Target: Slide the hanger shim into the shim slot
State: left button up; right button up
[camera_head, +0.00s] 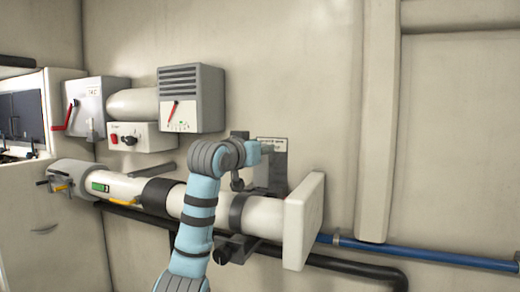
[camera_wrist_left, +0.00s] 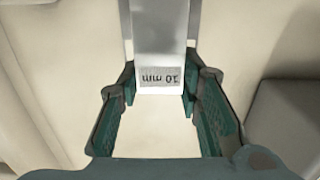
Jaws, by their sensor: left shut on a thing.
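My left gripper (camera_head: 268,148) reaches in from the left, above the white pipe and in front of a grey wall bracket (camera_head: 278,172). In the left wrist view its fingers are closed on the sides of a pale grey hanger shim (camera_wrist_left: 160,35), whose label reads "10 mm" upside down. The shim extends beyond the fingertips to the top of the picture. In the head view I cannot make the shim out clearly. The slot cannot be told apart near the bracket, which the gripper partly covers. My right gripper is not in view.
The white pipe (camera_head: 262,216) with dark straps and a square end plate (camera_head: 304,222) runs below the gripper. A grey gauge box (camera_head: 191,98) hangs at upper left.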

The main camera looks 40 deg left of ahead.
pick_arm(q)
jog(key=shift+f+b, duration=1.05)
jog(key=shift+f, duration=0.35)
dwell(0.4)
jog(key=o, duration=1.3)
jog(key=v, duration=1.2)
jog(key=shift+s, duration=0.15)
jog(key=shift+w, duration=0.25)
jog(key=shift+s, duration=0.1)
